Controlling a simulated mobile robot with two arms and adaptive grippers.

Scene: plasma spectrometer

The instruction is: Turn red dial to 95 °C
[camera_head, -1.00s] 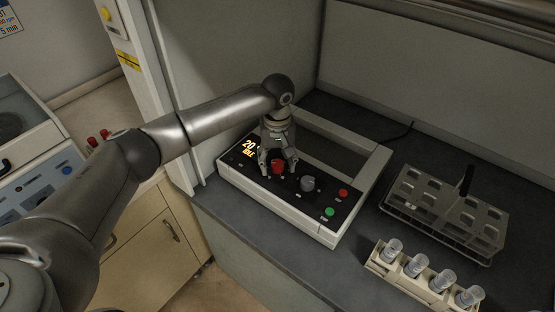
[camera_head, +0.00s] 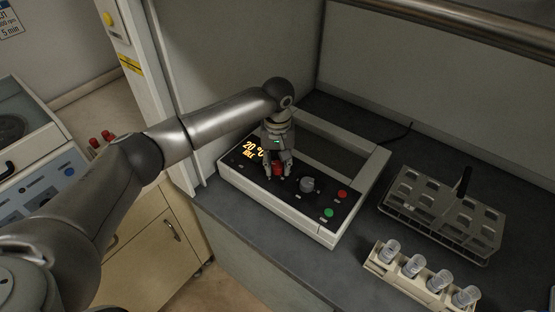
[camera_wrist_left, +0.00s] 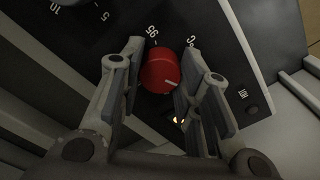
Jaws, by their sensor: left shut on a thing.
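The red dial (camera_head: 277,168) is on the black front panel of the white-framed heating unit (camera_head: 282,213). My left gripper (camera_head: 279,178) is over the panel and shut on the red dial, with one finger on either side of it. In the left wrist view the red dial (camera_wrist_left: 160,72) sits between the fingers of my left gripper (camera_wrist_left: 163,52). A short white mark on the dial points toward the lower right of that view. The orange display (camera_head: 252,149) appears to read 20 °C. My right gripper is not in view.
A grey knob (camera_head: 307,185), a red button (camera_head: 342,194) and a green button (camera_head: 328,212) are right of the dial. A metal rack (camera_head: 408,207) and a white holder with capped vials (camera_head: 412,281) stand at right. The fume hood's side post (camera_head: 152,92) is left of the unit.

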